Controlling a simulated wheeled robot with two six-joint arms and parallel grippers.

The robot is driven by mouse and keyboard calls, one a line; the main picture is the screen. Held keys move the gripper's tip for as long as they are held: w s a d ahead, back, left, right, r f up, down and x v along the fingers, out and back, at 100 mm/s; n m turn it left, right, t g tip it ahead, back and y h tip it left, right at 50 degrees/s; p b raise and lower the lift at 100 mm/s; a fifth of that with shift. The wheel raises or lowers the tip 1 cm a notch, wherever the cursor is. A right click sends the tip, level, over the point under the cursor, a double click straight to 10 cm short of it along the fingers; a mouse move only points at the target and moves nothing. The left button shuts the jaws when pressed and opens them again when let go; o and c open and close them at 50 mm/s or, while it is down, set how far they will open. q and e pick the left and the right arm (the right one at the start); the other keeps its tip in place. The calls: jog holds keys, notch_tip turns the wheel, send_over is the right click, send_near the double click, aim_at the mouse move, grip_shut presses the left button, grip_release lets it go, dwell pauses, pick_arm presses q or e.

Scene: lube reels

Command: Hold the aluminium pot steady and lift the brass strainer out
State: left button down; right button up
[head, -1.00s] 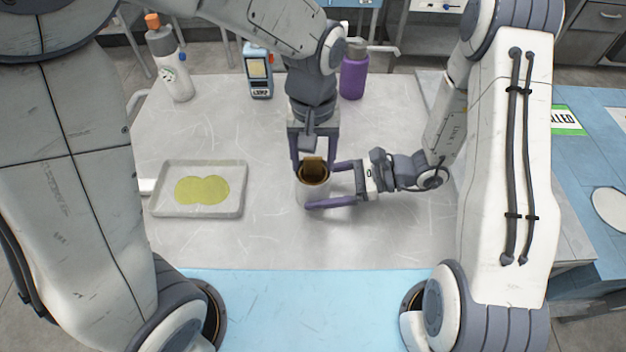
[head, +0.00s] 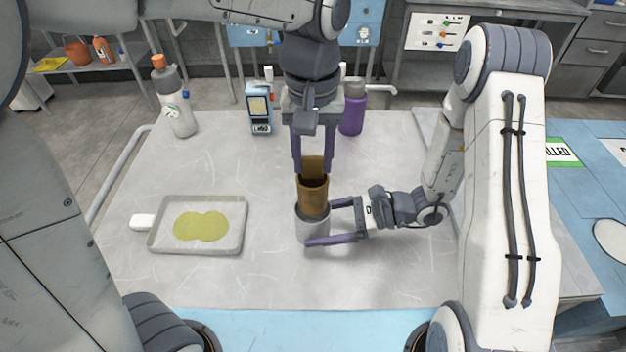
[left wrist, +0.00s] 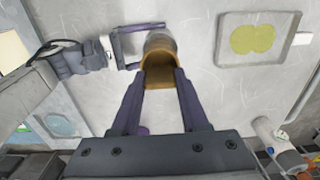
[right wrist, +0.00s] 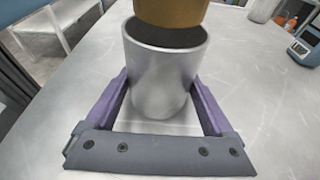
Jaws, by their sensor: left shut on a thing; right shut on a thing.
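The aluminium pot (head: 312,228) stands upright on the table, and it fills the middle of the right wrist view (right wrist: 160,80). My right gripper (head: 330,222) is shut around the pot's sides from the right. The brass strainer (head: 314,194) is upright above the pot in the head view. In the right wrist view its lower end (right wrist: 171,11) shows above the pot's dark mouth, and I cannot tell whether it is fully clear of the rim. My left gripper (head: 313,170) points down and is shut on the strainer's raised upper part, also seen in the left wrist view (left wrist: 160,76).
A shallow tray (head: 153,246) with a yellow-green patch lies to the left. A grey-white bottle (head: 180,115), a blue device (head: 260,110) and a purple bottle (head: 353,112) stand at the back. The table's front (head: 270,285) is clear.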

pick_arm(q)
notch_tip(320, 180, up, 8)
jog(key=shift+r, duration=0.1)
pick_arm(e)
jog(key=o, duration=0.7)
jog(key=shift+d, duration=0.1)
